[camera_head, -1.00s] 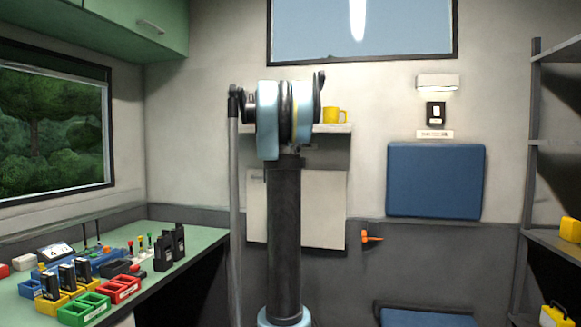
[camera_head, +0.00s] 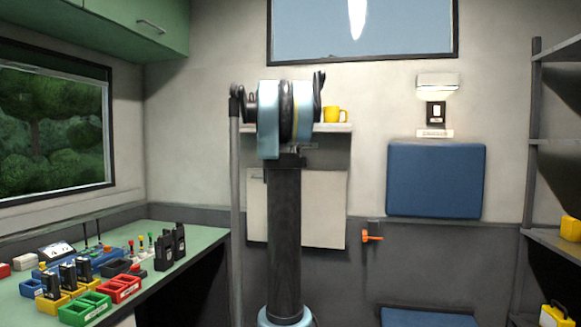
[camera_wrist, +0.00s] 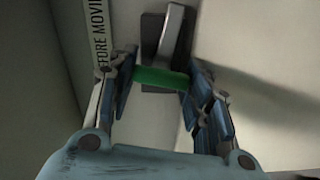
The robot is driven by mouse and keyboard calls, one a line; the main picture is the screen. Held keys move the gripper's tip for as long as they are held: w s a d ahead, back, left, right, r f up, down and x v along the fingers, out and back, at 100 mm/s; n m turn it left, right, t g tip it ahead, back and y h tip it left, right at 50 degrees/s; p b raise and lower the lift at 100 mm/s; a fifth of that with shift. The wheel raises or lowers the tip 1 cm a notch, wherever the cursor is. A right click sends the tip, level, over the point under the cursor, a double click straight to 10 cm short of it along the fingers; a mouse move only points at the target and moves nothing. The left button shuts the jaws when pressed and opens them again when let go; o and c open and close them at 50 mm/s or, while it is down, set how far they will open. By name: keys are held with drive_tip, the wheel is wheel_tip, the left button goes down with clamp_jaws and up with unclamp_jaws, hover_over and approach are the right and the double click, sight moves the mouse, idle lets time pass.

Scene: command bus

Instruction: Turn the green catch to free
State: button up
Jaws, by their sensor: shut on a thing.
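The green catch (camera_wrist: 160,78) shows in the wrist view as a green bar across the space between my gripper's fingers. My gripper (camera_wrist: 159,95) is shut on it, with one blue-padded finger at each end of the bar. Behind the catch is a dark plate with a grey metal piece (camera_wrist: 172,35) that stands tilted. A white label strip reading "...FORE MOVIN..." (camera_wrist: 100,40) runs beside it on the left. In the head view my arm hides the gripper and the catch.
In the head view a white panel (camera_head: 325,210) hangs on the wall behind my arm, below a shelf (camera_head: 335,128) with a yellow mug (camera_head: 335,114). An orange handle (camera_head: 372,236) is right of it. A green worktop (camera_head: 190,240) with boxes and radios is at left.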

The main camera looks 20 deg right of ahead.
drive_tip(key=shift+a+f+n, duration=0.15)
drive_tip(key=shift+a+n, duration=0.05)
drive_tip(key=shift+n, duration=0.8)
drive_tip(key=o, duration=1.1)
drive_tip(key=shift+w, duration=0.1)
drive_tip(key=shift+d, duration=0.1)
drive_tip(key=v, duration=1.2)
drive_tip(key=shift+w, duration=0.1)
